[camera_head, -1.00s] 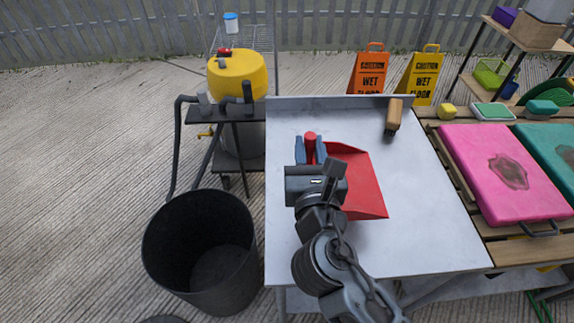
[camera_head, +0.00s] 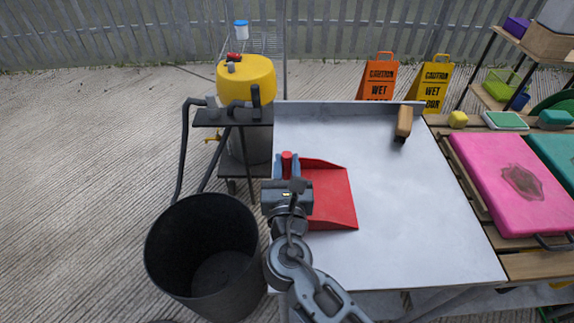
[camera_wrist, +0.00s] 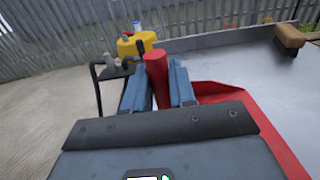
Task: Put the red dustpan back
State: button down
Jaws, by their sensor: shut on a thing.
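The red dustpan (camera_head: 330,196) is over the left part of the grey metal table, its wide pan to the right of my gripper. My gripper (camera_head: 290,168) is shut on its red handle, whose end sticks up between the two blue fingers. In the wrist view the dustpan (camera_wrist: 245,108) spreads to the right, and the handle stands between the fingertips of my gripper (camera_wrist: 158,85). My wrist hides part of the dustpan. I cannot tell whether the pan touches the tabletop.
The grey table (camera_head: 420,220) is mostly clear, with a wooden-backed brush (camera_head: 403,122) at its back right. A black bin (camera_head: 203,255) stands on the left, below a stand near a yellow-topped drum (camera_head: 246,80). Pink pad (camera_head: 512,180) lies right.

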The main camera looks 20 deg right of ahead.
jog(key=shift+f, duration=0.1)
jog(key=c, duration=0.9)
grip_release()
jog(key=shift+s, duration=0.15)
jog(key=b+v, duration=0.1)
jog(key=v, duration=1)
jog(key=shift+s+a, duration=0.2)
jog(key=shift+s, duration=0.15)
